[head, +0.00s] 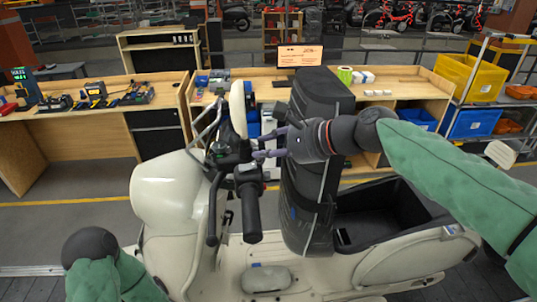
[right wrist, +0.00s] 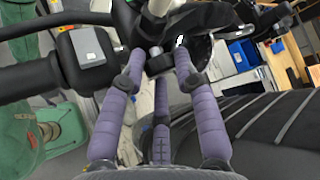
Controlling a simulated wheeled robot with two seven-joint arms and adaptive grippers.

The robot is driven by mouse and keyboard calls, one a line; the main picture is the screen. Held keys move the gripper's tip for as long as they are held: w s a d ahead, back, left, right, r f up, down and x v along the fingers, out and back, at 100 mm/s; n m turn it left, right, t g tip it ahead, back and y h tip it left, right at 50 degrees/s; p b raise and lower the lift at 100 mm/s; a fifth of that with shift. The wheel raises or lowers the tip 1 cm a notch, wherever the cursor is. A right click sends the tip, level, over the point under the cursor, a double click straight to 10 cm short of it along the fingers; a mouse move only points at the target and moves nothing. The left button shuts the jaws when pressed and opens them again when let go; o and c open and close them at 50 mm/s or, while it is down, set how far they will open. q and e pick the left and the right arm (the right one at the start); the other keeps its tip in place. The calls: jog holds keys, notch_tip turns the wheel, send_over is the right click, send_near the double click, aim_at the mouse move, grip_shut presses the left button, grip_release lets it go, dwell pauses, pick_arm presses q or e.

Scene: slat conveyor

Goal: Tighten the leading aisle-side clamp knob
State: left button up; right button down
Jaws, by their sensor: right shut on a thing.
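A cream scooter (head: 170,195) stands in front of me, with a black handlebar grip (head: 251,212) and a cream-backed mirror (head: 238,108). My right gripper (head: 258,154) comes in from the right and reaches the middle of the handlebar. In the right wrist view, its purple fingers (right wrist: 160,62) are shut on a small dark grey knob (right wrist: 155,56) by the handlebar stem. The fingers cover much of the knob, so its thread and the clamp's seating are hidden. My left arm shows only at the lower left of the head view; its gripper is outside the picture.
A tall black ribbed piece (head: 305,190), seemingly the raised seat, stands close beside my right gripper. An open black bin (head: 385,215) lies right of it. Wooden benches (head: 95,128) with tools stand behind. A yellow crate (head: 478,78) is on the right rack.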

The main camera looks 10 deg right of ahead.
dwell(0.4)
jog(key=c, duration=1)
grip_release()
jog(key=shift+w+d, duration=0.1)
jog(key=shift+w, duration=0.05)
jog(key=shift+o, duration=0.2)
jog(key=v, duration=1.2)
jog(key=shift+f, duration=0.1)
